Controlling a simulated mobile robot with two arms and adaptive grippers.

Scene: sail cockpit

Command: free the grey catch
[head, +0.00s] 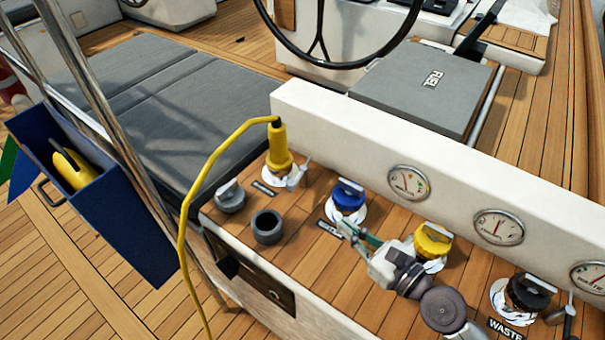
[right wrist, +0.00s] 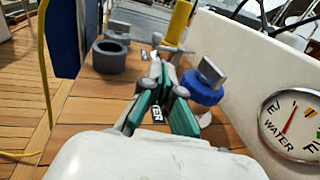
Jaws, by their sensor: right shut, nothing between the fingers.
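A small grey lever-like catch (head: 298,174) stands at the base of the yellow plug (head: 279,148), on its right side, on the wooden-topped console. In the right wrist view the catch (right wrist: 172,47) shows beyond my fingers, below the yellow plug (right wrist: 180,18). My right gripper (head: 347,231) is shut and empty, with its green-sided fingers just in front of the blue cap (head: 348,197). It is apart from the catch. In the right wrist view the fingertips (right wrist: 159,72) point towards the plug. My left gripper is not in view.
A grey cap (head: 230,196) and a grey ring (head: 267,228) stand left of the blue cap. A yellow cap (head: 432,241) and black cap (head: 528,292) stand right. A white wall with gauges (head: 409,182) runs behind. The yellow cable (head: 187,220) hangs over the console's left edge.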

